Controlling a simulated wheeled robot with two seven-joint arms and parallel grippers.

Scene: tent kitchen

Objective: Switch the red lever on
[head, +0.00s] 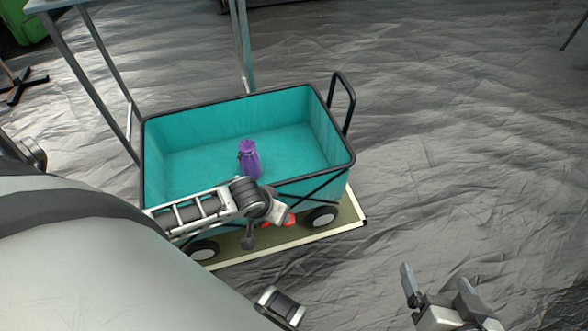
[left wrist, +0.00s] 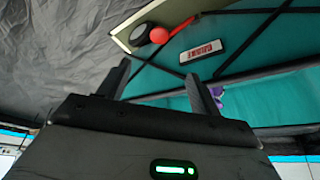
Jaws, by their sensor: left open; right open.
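The red lever (head: 290,220) shows low on the near side of the teal wagon (head: 325,144), partly hidden behind my left arm. In the left wrist view its round red knob (left wrist: 159,35) and thin red rod stand out next to a black wheel. My left gripper (left wrist: 157,70) is open and empty, its fingers pointing toward the wagon's side, with the knob beyond the gap and apart from both fingers. I cannot tell the lever's setting. My right gripper (head: 435,285) is open and empty over the floor at the lower right, away from the wagon.
The wagon stands on a pale-edged mat (head: 346,212). A metal-legged table (head: 88,80) is behind left. The wrinkled grey floor is free on the right.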

